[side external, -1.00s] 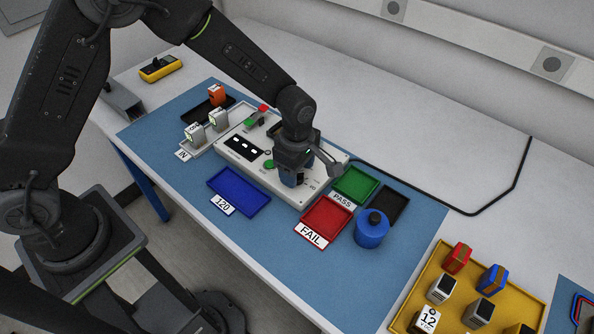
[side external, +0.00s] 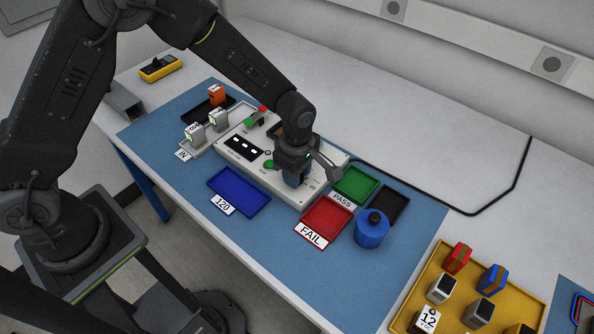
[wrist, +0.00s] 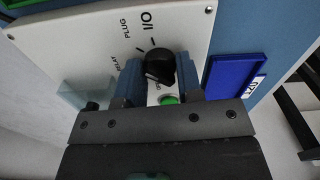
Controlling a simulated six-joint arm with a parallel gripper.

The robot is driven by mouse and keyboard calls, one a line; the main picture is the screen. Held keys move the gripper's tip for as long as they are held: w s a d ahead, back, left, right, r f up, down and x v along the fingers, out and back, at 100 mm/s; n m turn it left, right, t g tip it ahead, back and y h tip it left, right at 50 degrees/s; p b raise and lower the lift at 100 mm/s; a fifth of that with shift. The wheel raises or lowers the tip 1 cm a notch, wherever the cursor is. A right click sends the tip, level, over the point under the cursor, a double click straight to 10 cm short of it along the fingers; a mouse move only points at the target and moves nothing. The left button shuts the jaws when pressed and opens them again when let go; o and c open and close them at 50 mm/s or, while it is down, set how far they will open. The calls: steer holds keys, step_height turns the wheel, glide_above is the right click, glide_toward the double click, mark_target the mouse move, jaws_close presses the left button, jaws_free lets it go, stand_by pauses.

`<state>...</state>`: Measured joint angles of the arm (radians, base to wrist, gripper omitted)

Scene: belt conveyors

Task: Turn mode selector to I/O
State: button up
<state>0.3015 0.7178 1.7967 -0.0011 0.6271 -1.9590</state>
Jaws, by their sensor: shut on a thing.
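The mode selector is a black round knob (wrist: 160,68) on the light panel of the test box (wrist: 85,38), with RELAY, PLUG and I/O printed around it in the wrist view. The I/O label (wrist: 147,20) lies beyond the knob. My gripper (wrist: 160,84) has its blue fingers on both sides of the knob and is shut on it. I cannot clearly tell which label the knob points to. In the side view my gripper (side external: 296,182) points down at the right part of the box (side external: 258,163) and hides the knob.
A green button (wrist: 168,99) is close to the fingers. A blue tray (side external: 239,191), red FAIL tray (side external: 327,216) and green PASS tray (side external: 355,184) lie around the box. The table behind is mostly clear.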

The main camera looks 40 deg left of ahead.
steer(key=shift+m, duration=0.4)
steer(key=m, duration=0.3)
steer(key=shift+m, duration=2)
steer(key=o, duration=0.9)
step_height(320, 180, up, 14)
steer(key=shift+f, duration=0.1)
